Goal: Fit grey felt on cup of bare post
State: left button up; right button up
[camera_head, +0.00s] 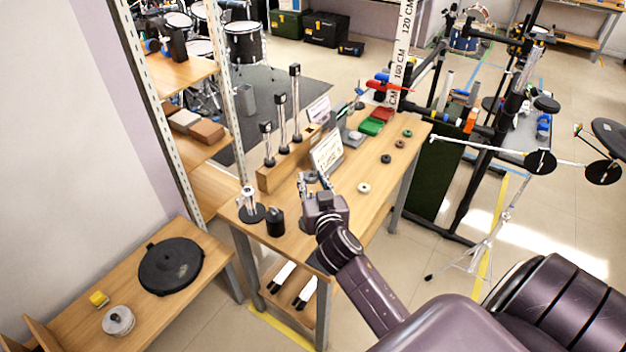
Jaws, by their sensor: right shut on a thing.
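My right gripper (312,184) is over the wooden table, its fingers pointing away from me. It is shut on a small grey ring, likely the grey felt (312,177), partly hidden by the fingers. A short silver post (248,197) stands upright on a round black base at the table's near left, apart from the gripper; no dark top shows on it. Three taller posts (282,122) with dark tops rise from a long wooden block behind the gripper. Whether any cup is empty is too small to tell. My left gripper is not in view.
On the table (345,215), a white ring (364,188), a dark ring (386,158), a brown ring (400,144) and a green ring (407,133) lie right of the gripper. A black cylinder (275,222) stands near the short post. A sign (327,153) stands behind the gripper.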

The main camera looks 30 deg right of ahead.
jog(key=shift+f, duration=0.5)
notch_tip(320, 180, down, 6)
jog(key=b, duration=0.5)
jog(key=o, duration=0.8)
